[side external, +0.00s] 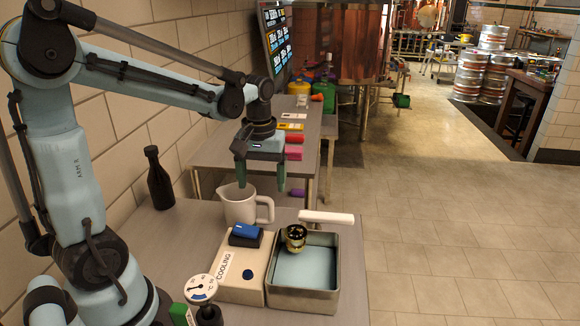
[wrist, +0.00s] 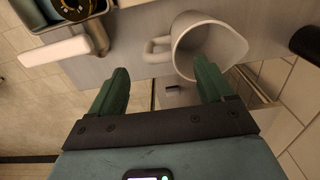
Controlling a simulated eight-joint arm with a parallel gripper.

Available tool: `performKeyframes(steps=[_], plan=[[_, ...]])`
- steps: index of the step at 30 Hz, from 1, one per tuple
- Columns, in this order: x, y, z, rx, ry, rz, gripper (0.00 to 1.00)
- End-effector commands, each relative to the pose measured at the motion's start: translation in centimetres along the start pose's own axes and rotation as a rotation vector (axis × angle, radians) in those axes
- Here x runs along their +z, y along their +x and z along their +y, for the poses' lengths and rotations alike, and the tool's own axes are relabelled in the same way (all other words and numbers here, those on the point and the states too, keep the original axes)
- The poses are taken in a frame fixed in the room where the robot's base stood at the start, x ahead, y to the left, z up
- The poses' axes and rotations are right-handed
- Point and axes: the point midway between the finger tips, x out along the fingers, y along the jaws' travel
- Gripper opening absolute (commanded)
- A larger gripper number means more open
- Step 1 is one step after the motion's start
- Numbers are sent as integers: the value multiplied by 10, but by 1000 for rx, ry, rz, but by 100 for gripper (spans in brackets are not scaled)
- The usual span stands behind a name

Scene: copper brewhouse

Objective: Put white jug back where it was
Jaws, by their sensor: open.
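The white jug (side external: 238,206) stands upright on the grey metal table, behind the cooling unit, with its handle to the right. In the wrist view the jug (wrist: 207,48) shows at the upper right, its open mouth toward the camera and its handle to the left. No contents are visible in it. My gripper (side external: 261,180) is open and empty above and slightly right of the jug, fingers pointing down. In the wrist view my gripper (wrist: 160,74) has its green fingers apart; the right finger overlaps the jug's rim in the picture. I see no contact.
A cooling unit (side external: 230,278) with a blue top part sits in front of the jug. Beside it is a metal bath (side external: 336,300) with a brass piece (side external: 295,237) and a white handle (side external: 326,217). A dark bottle (side external: 159,180) stands left. A dial gauge (side external: 201,290) is at the front.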

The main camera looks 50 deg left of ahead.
Motion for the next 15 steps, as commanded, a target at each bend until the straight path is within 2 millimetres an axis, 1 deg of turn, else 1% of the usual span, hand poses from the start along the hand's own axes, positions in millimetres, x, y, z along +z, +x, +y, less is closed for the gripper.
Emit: performKeyframes(steps=[1, 6, 11, 15], plan=[[1, -8, 0, 0, 0, 0, 81], [0, -26, 0, 0, 0, 0, 81], [1, -35, 0, 1, 3, 2, 81], [11, -38, 5, 23, 63, 44, 81]])
